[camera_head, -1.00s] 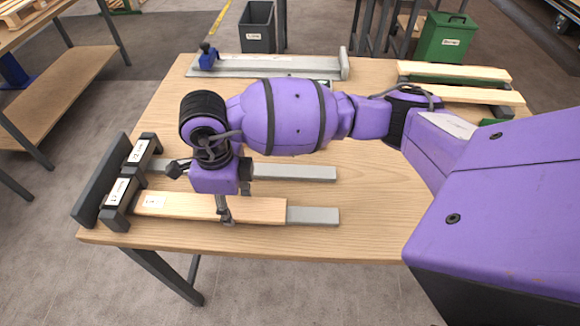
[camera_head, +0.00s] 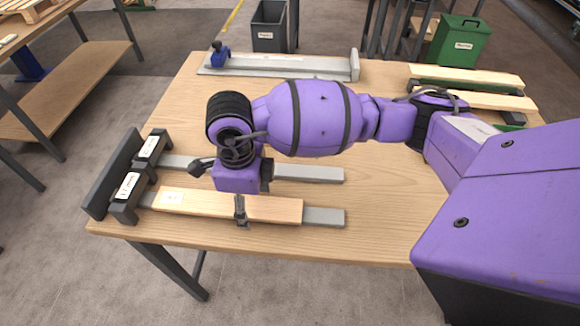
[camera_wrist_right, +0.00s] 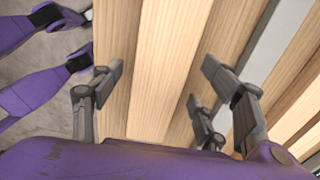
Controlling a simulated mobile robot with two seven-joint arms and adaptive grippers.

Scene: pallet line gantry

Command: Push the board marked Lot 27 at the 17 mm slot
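A pale wooden board (camera_head: 280,208) lies flat on the nearer grey rail, at the front left of the table. A small white label (camera_head: 172,197) sits near its left end, too small to read. Two dark slot blocks with white labels stand at the left: the nearer slot block (camera_head: 121,207) in line with this board, the farther slot block (camera_head: 158,137) behind. A short piece of rail shows between board and nearer block. My left gripper is out of view.
The farther grey rail (camera_head: 315,174) is empty. A grey fixture (camera_head: 290,68) with a blue clamp lies along the back edge. More boards (camera_head: 468,76) rest at the back right. A green bin (camera_head: 458,45) and a dark bin (camera_head: 268,25) stand beyond the table.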

